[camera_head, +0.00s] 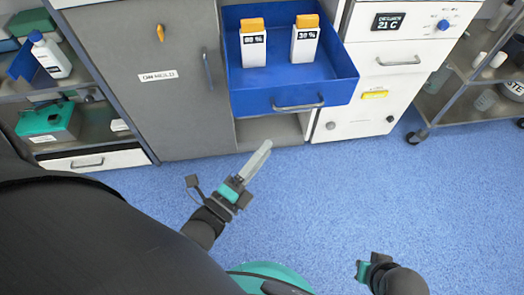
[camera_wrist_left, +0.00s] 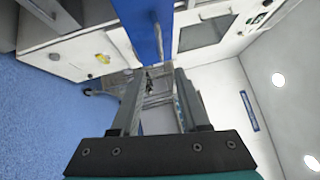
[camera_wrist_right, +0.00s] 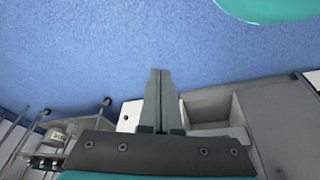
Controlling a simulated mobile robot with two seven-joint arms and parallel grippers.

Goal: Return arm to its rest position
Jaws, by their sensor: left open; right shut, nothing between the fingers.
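My left gripper (camera_head: 262,150) is in the middle of the head view, its fingers pointing up and right, below the open blue drawer (camera_head: 255,103). In the left wrist view its two fingers (camera_wrist_left: 158,85) are spread apart with nothing between them. The drawer's blue front (camera_wrist_left: 143,30) shows just past them. My right gripper (camera_head: 366,270) is low at the right of the head view, over the blue floor, its fingertips hard to make out there. In the right wrist view its fingers (camera_wrist_right: 160,78) are pressed together and hold nothing.
Two white boxes with orange tops, one at the left (camera_head: 252,47) and one at the right (camera_head: 305,45), stand in the drawer. A grey cabinet (camera_head: 145,110), a white unit (camera_head: 360,90) and a wheeled cart (camera_head: 460,85) line the back. The blue floor (camera_head: 440,200) is clear.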

